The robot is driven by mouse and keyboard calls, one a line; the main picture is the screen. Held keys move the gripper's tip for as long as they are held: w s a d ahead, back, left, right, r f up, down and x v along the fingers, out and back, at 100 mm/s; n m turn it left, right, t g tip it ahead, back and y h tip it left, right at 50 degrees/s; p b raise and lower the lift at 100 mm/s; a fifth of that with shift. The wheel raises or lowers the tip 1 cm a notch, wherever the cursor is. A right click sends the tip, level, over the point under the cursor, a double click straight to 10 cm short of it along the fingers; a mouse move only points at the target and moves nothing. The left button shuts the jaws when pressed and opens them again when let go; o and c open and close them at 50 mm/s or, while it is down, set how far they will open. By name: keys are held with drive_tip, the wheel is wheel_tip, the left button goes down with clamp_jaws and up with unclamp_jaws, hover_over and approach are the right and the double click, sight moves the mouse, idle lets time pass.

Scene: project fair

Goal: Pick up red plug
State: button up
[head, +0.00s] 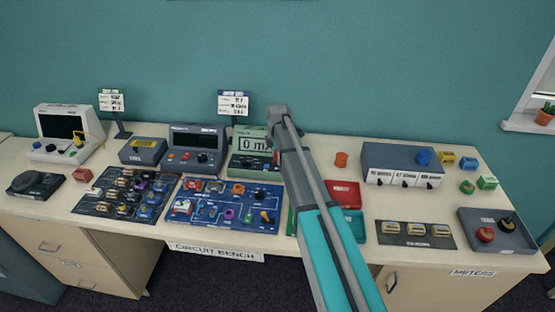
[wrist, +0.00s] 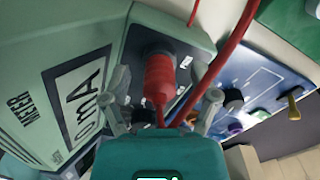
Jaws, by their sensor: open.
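In the wrist view the red plug (wrist: 160,78) stands in the dark socket panel of the green meter (wrist: 65,60). A red lead runs from it. My gripper (wrist: 164,98) is open, with one finger on either side of the plug; I cannot tell whether they touch it. In the head view the meter (head: 252,138) stands at the back of the bench, reading 0 mA. My arm hides its right edge, and I cannot make out the gripper or the plug clearly there.
A blue circuit board (head: 225,217) lies in front of the meter, and a grey instrument (head: 197,140) stands left of it. Right of my arm are a red tray (head: 345,188) and a grey box with labels (head: 390,157). A teal wall is behind the bench.

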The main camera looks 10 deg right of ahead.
drive_tip(key=shift+c, duration=0.3)
clamp_jaws()
drive_tip(key=shift+r, duration=0.2)
wheel_tip(320, 180, up, 2)
drive_tip(key=shift+r+p, duration=0.1)
drive_tip(key=shift+p, duration=1.15)
drive_tip(key=s+a+r+p, duration=0.2)
drive_tip(key=s+r+p, duration=0.8)
drive_tip(key=s, duration=0.4)
drive_tip(key=shift+r, duration=0.2)
drive_tip(key=shift+w, duration=0.1)
